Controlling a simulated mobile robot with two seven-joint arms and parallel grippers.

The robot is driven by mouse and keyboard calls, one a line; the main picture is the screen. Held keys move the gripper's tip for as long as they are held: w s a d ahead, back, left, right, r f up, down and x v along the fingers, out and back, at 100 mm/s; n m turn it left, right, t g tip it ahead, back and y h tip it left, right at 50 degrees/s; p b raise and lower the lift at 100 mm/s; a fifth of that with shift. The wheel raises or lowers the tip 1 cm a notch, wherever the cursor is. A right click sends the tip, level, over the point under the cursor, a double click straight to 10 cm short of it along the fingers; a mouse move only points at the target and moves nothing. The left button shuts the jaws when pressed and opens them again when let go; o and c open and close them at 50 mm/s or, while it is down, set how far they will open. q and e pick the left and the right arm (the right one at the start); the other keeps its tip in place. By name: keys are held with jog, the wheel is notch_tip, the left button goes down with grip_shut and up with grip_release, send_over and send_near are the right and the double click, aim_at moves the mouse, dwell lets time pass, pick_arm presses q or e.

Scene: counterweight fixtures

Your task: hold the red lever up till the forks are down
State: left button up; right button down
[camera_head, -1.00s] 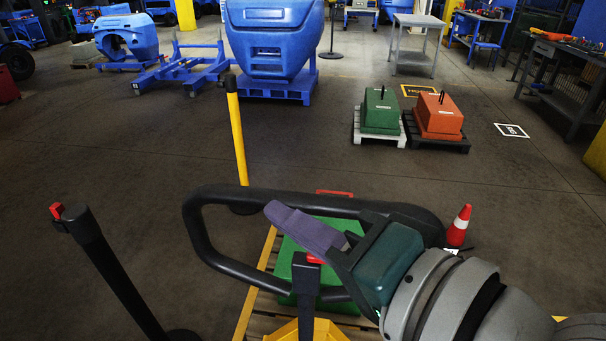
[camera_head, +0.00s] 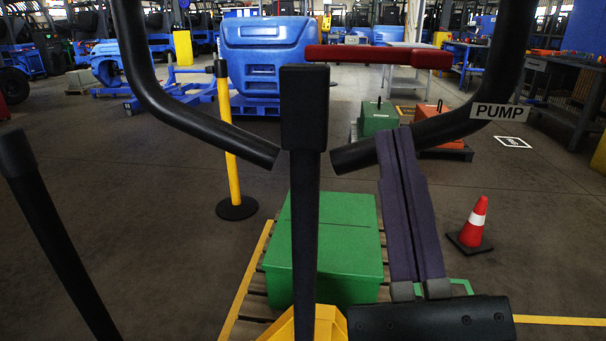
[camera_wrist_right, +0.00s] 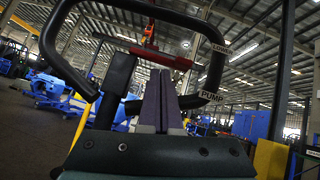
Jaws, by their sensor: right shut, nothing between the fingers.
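The red lever (camera_head: 378,56) sticks out to the right at the top of the black tiller post (camera_head: 305,190), between the ends of the black loop handle (camera_head: 455,127) marked PUMP. The lever also shows in the right wrist view (camera_wrist_right: 152,59). My right gripper (camera_head: 394,132) is shut and empty, its purple fingers pointing up. In the head view its tips are below the lever with a gap; in the wrist view (camera_wrist_right: 161,72) they appear just under it. I cannot tell whether they touch. The forks are hidden. A green box (camera_head: 340,245) stands on the wooden pallet (camera_head: 245,290). My left gripper is out of view.
A yellow post (camera_head: 231,150) stands behind the pallet, and a black post (camera_head: 50,230) stands at the left. An orange cone (camera_head: 473,222) is to the right. Green (camera_head: 378,117) and orange weights (camera_head: 440,140) stand further back. Open floor lies between.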

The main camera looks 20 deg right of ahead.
aim_at(374, 56)
pick_arm(q)
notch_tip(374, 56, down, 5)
jog(key=b, duration=0.2)
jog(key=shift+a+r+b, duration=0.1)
jog(key=shift+b, duration=0.3)
pick_arm(e)
jog(key=s+f+m+h, duration=0.1)
jog(key=m+h, duration=0.1)
jog(key=d+f+m+g+h, duration=0.1)
jog(key=f+m, duration=0.1)
jog(key=s+f+m+h, duration=0.1)
jog(key=m+h, duration=0.1)
jog(key=shift+s+d+f+g+h, duration=0.2)
jog(key=shift+s+d+g+h, duration=0.1)
jog(key=shift+s, duration=0.05)
pick_arm(q)
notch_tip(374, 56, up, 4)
jog(key=p, duration=0.3)
jog(key=shift+p, duration=0.35)
pick_arm(e)
jog(key=x, duration=1)
